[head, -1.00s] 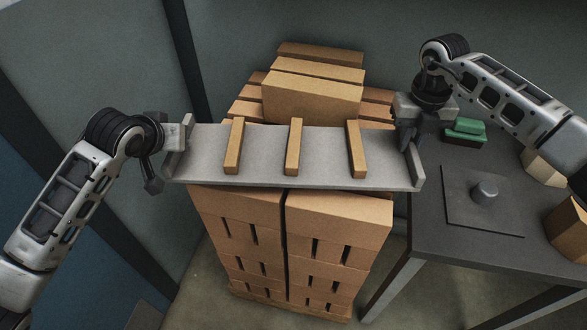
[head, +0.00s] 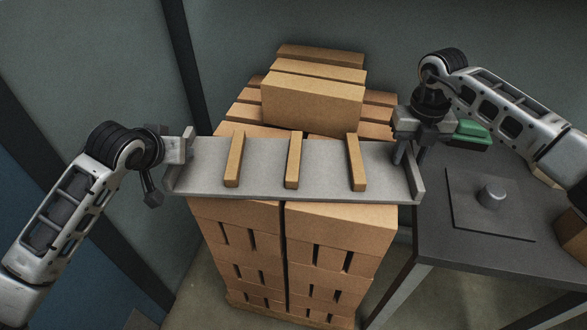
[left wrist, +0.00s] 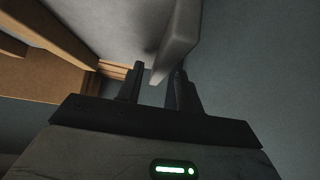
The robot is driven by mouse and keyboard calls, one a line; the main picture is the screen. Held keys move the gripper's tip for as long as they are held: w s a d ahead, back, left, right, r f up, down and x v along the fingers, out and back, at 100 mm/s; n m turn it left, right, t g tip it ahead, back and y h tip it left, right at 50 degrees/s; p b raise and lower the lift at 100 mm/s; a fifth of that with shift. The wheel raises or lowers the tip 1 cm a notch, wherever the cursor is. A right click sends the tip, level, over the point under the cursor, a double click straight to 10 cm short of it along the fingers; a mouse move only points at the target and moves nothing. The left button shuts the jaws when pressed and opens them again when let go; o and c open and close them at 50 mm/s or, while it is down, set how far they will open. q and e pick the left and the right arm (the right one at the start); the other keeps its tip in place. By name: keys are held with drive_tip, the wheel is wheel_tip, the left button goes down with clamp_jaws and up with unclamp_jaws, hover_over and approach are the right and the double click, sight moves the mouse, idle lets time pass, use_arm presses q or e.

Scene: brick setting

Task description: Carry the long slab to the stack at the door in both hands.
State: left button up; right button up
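The long slab (head: 265,181) is a grey, tray-like piece with a raised lip at each end. It spans the front of the brick stack (head: 335,232) and overhangs both sides; I cannot tell whether it touches the bricks. Three wooden strips (head: 293,160) lie across it. My left gripper (head: 187,146) is at its left lip; in the left wrist view this lip (left wrist: 176,40) runs down between the two fingers (left wrist: 158,88). My right gripper (head: 404,150) is at the right end, its fingertips partly hidden, and appears closed on the lip.
A dark table (head: 470,255) stands at the right, close to the slab's right end. It bears a flat plate with a round knob (head: 491,196), a green block (head: 472,133) and a tan block. Bricks rise higher at the stack's back (head: 312,100). A blue panel (head: 40,150) is at the left.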

drive_tip(key=shift+r, duration=0.2)
use_arm(q)
drive_tip(key=v, duration=1.2)
use_arm(e)
wheel_tip(320, 180, up, 12)
drive_tip(key=shift+f, duration=0.15)
drive_tip(key=shift+f, duration=0.1)
